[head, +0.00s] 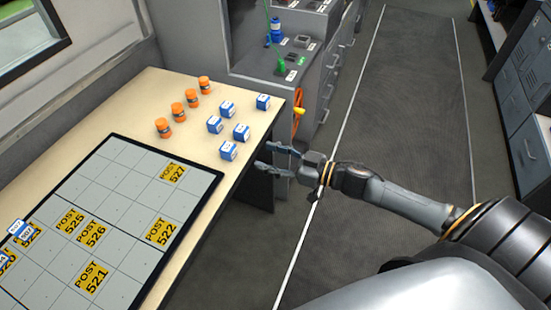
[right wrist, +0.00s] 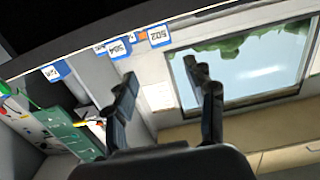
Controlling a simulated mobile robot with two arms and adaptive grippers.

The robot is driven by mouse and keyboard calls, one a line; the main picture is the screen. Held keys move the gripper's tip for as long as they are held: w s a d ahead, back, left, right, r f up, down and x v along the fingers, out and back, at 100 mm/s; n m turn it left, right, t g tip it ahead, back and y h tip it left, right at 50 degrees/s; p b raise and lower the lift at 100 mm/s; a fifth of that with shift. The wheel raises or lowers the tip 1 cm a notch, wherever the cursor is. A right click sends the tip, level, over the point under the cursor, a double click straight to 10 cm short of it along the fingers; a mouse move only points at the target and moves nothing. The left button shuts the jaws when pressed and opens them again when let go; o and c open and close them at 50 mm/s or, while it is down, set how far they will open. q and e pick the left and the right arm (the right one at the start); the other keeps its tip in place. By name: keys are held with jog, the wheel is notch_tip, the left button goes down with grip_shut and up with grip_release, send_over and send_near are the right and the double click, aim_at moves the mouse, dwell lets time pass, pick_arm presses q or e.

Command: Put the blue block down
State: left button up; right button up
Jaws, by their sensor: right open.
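Several blue-and-white blocks stand on the tan table (head: 110,111) in the head view. The nearest block (head: 228,151) is left of my right gripper (head: 263,156), and another block (head: 263,102) stands near the far right corner. My right gripper is open and empty, just off the table's right edge, apart from the blocks. In the right wrist view, its spread fingers (right wrist: 162,72) hold nothing; a numbered blue block (right wrist: 159,36) shows beyond them. Further blue-and-white blocks (head: 18,228) are on the grid board (head: 130,152) at the left. My left gripper is not in view.
Several orange cylinders (head: 163,128) stand in a row behind the blocks. The board bears yellow POST labels. A grey console (head: 285,90) with an orange wheel (head: 298,113) adjoins the table's far end. The floor at right is clear up to the lockers (head: 527,150).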

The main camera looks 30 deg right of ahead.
jog(key=shift+s+d+r, duration=0.1)
jog(key=shift+s+d, duration=0.35)
jog(key=shift+s, duration=0.1)
